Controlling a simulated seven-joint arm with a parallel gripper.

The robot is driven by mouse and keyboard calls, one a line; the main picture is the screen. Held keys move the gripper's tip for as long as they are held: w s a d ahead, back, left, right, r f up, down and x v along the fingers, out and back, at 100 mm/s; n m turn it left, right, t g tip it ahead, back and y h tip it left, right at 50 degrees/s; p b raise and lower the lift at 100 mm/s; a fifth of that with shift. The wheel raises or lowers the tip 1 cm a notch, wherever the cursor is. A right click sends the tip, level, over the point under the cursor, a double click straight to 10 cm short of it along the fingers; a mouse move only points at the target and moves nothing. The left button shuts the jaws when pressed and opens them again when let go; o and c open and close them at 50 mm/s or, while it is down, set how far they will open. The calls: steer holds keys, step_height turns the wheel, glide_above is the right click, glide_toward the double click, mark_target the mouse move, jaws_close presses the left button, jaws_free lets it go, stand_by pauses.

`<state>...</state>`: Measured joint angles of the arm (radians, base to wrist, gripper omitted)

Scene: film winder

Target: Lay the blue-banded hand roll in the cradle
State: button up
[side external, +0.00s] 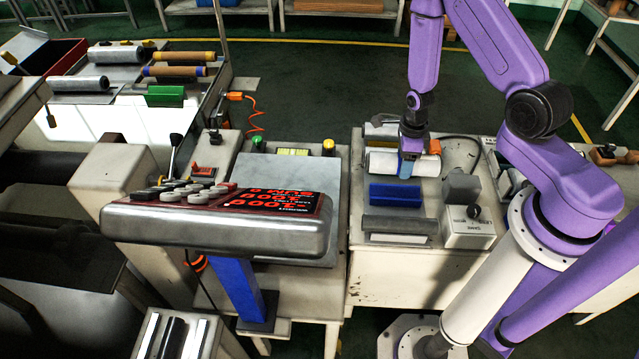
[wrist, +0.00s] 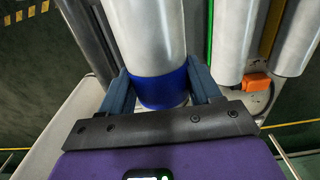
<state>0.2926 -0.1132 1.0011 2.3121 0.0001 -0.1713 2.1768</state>
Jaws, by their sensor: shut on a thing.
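The blue-banded hand roll (wrist: 150,35) is a pale silvery cylinder with a blue band near one end. In the wrist view the band lies between the two fingers of my gripper (wrist: 160,88), which is shut on it. In the side view my gripper (side external: 408,165) points down at a pale roll (side external: 382,162) lying crosswise at the right bench; whether it touches the bench cannot be told. A blue block (side external: 395,195) sits just in front of the roll. It may be the cradle, but its top shape is unclear.
A dark grey roller (side external: 400,225) and a grey box with a knob (side external: 468,228) stand on the right bench. A console with a red display (side external: 265,203) is to the left. Several rolls and a green block (side external: 165,96) lie on the far left table.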

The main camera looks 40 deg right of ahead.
mark_target(376, 160)
steer(key=w+a, duration=0.1)
steer(key=w, duration=0.1)
steer(key=w+a+f, duration=0.1)
steer(key=w+a, duration=0.2)
steer(key=w, duration=0.1)
steer(key=shift+a+f, duration=0.2)
steer(key=shift+f, duration=0.05)
steer(key=w+a, duration=0.6)
steer(key=a, duration=0.6)
steer(key=w+a, duration=0.7)
steer(key=a, duration=0.6)
steer(key=shift+s+f, duration=0.1)
steer(key=shift+f, duration=5)
steer(key=o, duration=1.3)
